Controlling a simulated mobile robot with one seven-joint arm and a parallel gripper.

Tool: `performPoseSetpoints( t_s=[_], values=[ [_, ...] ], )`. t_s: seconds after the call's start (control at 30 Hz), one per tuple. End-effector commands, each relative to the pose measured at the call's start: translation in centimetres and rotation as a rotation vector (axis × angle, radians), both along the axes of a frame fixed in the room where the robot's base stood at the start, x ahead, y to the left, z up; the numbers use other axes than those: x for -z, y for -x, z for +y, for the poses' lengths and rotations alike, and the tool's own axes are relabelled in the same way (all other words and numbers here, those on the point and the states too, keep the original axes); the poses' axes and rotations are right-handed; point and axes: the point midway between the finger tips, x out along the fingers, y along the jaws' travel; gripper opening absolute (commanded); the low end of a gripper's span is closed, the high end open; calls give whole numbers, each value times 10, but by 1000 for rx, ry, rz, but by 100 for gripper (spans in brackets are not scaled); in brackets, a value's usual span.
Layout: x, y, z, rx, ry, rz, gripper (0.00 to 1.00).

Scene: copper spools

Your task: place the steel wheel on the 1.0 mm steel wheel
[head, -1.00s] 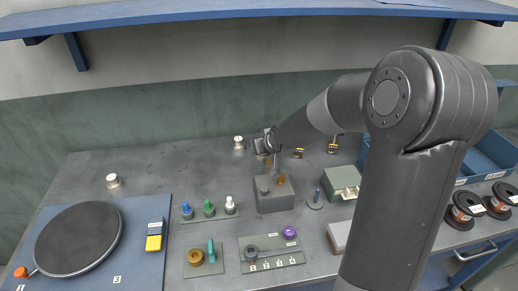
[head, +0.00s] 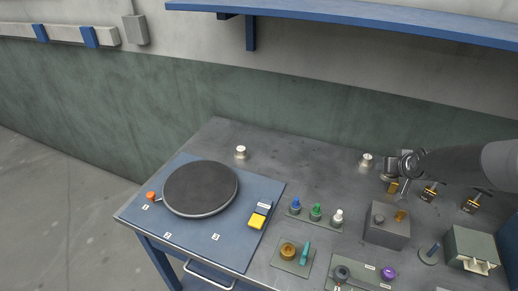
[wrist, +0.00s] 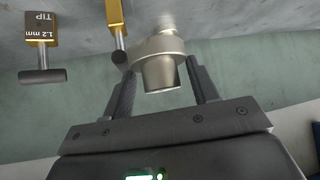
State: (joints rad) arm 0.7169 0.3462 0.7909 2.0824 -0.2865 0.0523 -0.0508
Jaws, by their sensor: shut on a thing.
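In the head view my gripper (head: 398,174) is low over the back right of the bench; the held wheel cannot be made out there. One silver wheel (head: 366,161) stands on the bench just left of the gripper, and another (head: 241,152) stands behind the round pad. In the wrist view a blurred silver piece (wrist: 166,22) shows beyond the held wheel. No size mark is legible on any wheel.
Gold T-handled tip tools (head: 430,191) stand right of the gripper; one reads 1.2 mm TIP (wrist: 43,42). A grey box (head: 387,230) is in front of it. The round dark pad (head: 200,188) lies on a blue board. Bench between the two standing wheels is clear.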

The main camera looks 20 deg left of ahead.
Motion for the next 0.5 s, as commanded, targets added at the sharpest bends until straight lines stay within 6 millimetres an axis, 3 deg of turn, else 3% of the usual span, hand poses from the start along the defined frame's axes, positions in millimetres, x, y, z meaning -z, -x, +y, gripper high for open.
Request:
performPoseSetpoints(
  t_s=[0.2, 0.5],
  values=[
    [-14, -37, 88, -177, -3, -5, 28],
    [-29, -61, 220, -426, -2, -4, 28]
  ],
)
